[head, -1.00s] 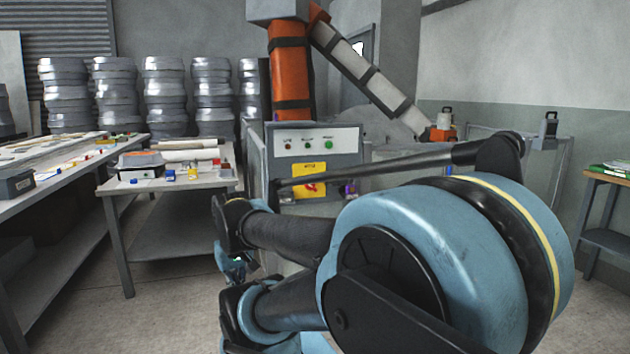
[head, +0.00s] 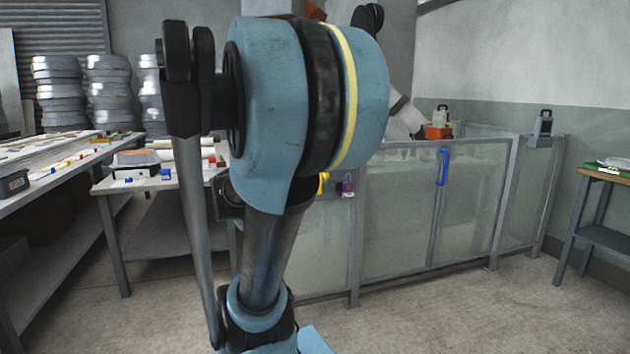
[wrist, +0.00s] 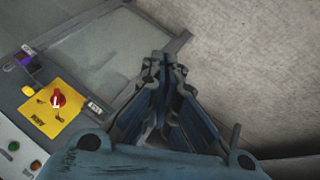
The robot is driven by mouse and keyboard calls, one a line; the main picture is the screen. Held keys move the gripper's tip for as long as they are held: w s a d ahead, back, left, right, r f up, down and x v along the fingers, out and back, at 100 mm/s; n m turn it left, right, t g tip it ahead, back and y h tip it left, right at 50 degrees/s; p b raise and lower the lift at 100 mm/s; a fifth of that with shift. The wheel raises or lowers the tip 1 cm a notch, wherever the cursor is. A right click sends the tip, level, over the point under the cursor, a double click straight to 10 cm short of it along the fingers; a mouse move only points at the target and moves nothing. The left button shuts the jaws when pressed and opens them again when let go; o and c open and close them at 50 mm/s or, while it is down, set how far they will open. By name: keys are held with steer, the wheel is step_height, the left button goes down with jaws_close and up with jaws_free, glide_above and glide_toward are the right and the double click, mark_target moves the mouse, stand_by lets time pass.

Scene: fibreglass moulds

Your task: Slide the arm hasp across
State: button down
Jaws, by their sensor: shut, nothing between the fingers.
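My gripper (wrist: 165,68) is shut and empty in the wrist view, its fingertips over the grey floor and the foot of the fence. In that view a grey control box (wrist: 62,140) carries a yellow plate (wrist: 52,112) with a red rotary knob (wrist: 58,98), left of my fingers and apart from them. A small purple piece (wrist: 24,60) and a small yellow piece (wrist: 28,90) are at the box's edge. I cannot tell which part is the arm hasp. In the head view the purple piece (head: 347,187) shows beside my arm, which hides most of the box.
A glazed fence (head: 400,215) with a blue handle (head: 443,166) stands right of my arm. Worktables (head: 150,183) with small parts stand left. A small table (head: 605,175) is at far right. The floor before the fence is clear.

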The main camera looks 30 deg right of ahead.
steer(key=w+d+r+n+t+h, duration=0.2)
steer(key=w+d+h, duration=0.3)
steer(key=w+d, duration=0.7)
steer(key=w+d+r+n+t+h, duration=0.2)
steer(key=w+d+r+n+h, duration=0.1)
steer(key=w+d, duration=0.9)
steer(key=shift+w+d+r+n+t+h, duration=0.35)
steer(key=shift+d+n+h, duration=0.55)
steer(key=shift+d, duration=1.95)
steer(key=shift+s+f, duration=0.1)
steer(key=x, duration=1)
steer(key=shift+d, duration=0.1)
